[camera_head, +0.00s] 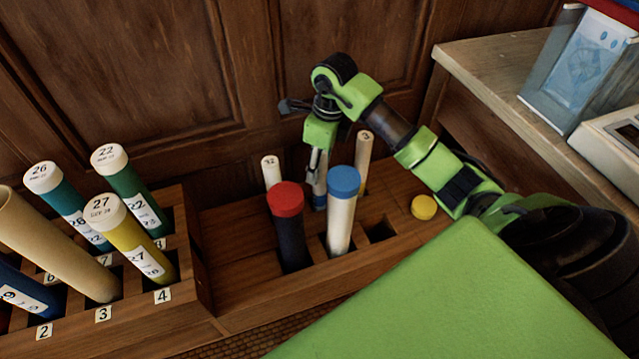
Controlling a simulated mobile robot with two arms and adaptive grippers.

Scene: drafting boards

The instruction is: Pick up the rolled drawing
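Several rolls and tubes stand in a wooden rack (240,240). A slim pale roll (271,172) with a number on its end stands at the back left. Another pale roll (364,150), marked 3, stands at the back right. Between them, a slim light roll (320,190) with a blue lower part is partly hidden behind the blue-capped tube. My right gripper (316,168) points down at the top of this middle roll. Its fingers are small and partly covered, so I cannot tell whether they grip it. My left gripper is not in view.
A red-capped dark tube (288,225) and a blue-capped white tube (342,210) stand just in front of my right gripper. A yellow cap (423,207) lies right. Numbered tubes fill the left rack (190,240). A green flat surface (450,300) covers the lower right.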

